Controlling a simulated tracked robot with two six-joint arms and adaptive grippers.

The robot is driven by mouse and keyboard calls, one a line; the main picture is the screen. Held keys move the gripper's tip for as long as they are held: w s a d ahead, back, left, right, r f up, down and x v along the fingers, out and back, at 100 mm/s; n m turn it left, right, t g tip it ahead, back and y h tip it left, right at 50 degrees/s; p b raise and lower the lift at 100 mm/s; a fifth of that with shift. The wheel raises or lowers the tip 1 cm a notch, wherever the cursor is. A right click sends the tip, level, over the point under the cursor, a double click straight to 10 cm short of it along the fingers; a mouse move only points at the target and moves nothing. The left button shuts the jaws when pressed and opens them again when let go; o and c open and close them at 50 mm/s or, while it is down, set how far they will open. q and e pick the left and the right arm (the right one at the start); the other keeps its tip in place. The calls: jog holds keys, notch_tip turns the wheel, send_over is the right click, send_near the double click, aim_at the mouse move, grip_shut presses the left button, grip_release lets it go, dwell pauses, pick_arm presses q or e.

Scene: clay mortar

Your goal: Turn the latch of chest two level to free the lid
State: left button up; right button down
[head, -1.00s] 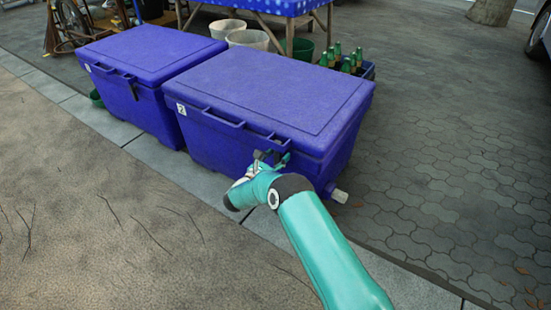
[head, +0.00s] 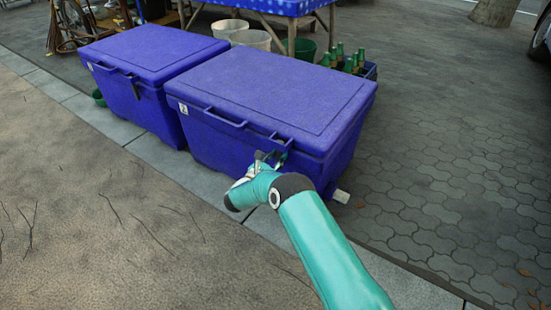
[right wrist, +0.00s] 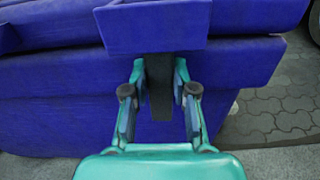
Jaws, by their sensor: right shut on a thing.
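Chest two (head: 245,143) is the nearer blue chest, with a small white label (head: 183,108) at its front left corner. Its lid (head: 280,85) is down. My right gripper (head: 270,158) is at the right part of its front, under the lid's edge. In the right wrist view, the dark latch (right wrist: 160,95) hangs upright below a blue block of the lid. The fingers of my right gripper (right wrist: 159,75) are on both sides of the latch and shut on it. In the head view the gripper and arm mostly hide the latch. My left gripper is not in view.
Another blue chest (head: 140,100) stands to the left, with its lid down. Behind are pale buckets (head: 250,38), a crate of green bottles (head: 370,70) and a table with a blue cloth (head: 270,6). The paving right and in front is clear.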

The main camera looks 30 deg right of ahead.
jog(key=m+b, duration=0.2)
jog(key=d+m+b, duration=0.1)
jog(key=shift+s+f+g, duration=0.15)
jog(key=shift+s+g, duration=0.1)
jog(key=shift+g, duration=0.05)
jog(key=m+b, duration=0.1)
jog(key=m, duration=0.2)
jog(key=shift+s, duration=0.1)
jog(key=shift+m, duration=1)
jog(key=m, duration=0.3)
jog(key=shift+s, duration=0.1)
jog(key=shift+f+m, duration=0.15)
jog(key=shift+m, duration=1.55)
jog(key=shift+f+m, duration=0.15)
jog(key=shift+m, duration=1.55)
jog(key=shift+a, duration=0.1)
